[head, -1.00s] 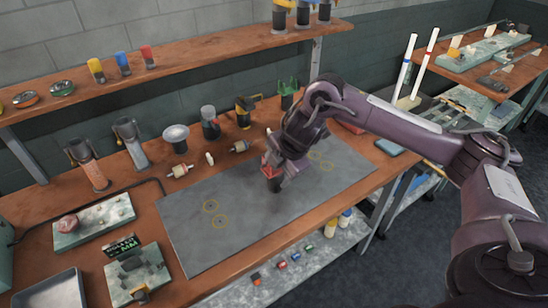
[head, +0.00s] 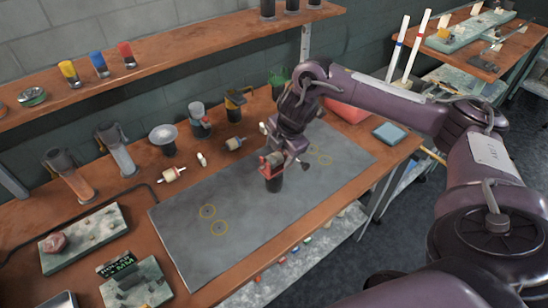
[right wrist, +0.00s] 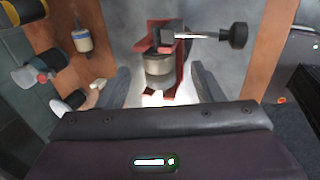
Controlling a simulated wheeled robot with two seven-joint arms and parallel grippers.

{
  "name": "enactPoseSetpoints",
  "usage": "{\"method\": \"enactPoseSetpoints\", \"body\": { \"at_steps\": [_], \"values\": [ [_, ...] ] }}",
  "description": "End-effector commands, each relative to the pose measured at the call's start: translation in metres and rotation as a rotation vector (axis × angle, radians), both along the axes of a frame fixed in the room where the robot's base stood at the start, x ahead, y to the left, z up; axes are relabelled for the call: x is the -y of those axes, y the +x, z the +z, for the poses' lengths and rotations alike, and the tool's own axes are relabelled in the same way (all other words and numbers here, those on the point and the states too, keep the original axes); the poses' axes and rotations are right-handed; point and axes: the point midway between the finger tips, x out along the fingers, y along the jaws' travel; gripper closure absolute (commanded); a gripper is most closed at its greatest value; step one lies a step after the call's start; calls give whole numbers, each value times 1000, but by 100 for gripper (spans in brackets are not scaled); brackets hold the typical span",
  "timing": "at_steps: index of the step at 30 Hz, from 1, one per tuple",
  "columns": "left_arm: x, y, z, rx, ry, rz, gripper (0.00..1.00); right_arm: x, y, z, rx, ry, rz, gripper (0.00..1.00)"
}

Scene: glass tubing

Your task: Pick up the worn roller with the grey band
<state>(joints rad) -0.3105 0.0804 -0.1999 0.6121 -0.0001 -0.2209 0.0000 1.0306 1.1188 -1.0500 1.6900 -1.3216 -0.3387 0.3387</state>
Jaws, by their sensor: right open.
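My left gripper is out of view.
The mat's left part (head: 190,250) is clear apart from yellow rings.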

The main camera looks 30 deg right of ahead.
Motion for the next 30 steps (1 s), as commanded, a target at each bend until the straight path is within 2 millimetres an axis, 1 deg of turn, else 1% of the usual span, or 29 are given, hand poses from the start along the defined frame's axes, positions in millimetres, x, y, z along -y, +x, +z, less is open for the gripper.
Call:
{"method": "enactPoseSetpoints", "body": {
  "at_steps": [1,3,5,9,12,14,17,25,26,30],
  "values": [
    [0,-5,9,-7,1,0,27,0,-1,-5,-5,-1,0,39],
    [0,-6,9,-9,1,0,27,0,3,-16,-3,0,0,39],
    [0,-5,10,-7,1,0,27,0,5,-21,-1,-1,-1,39],
    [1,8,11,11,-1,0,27,-1,7,-28,0,-1,1,39],
    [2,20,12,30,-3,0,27,-1,7,-28,1,-1,1,39],
    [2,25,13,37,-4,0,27,-1,7,-28,1,-1,1,39],
    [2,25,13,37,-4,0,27,0,7,-28,1,-1,1,52],
    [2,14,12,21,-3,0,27,0,7,-28,1,-1,0,88],
    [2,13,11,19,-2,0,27,-1,7,-27,1,-1,0,89],
    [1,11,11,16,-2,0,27,0,7,-27,1,-1,0,89]
  ]
}}
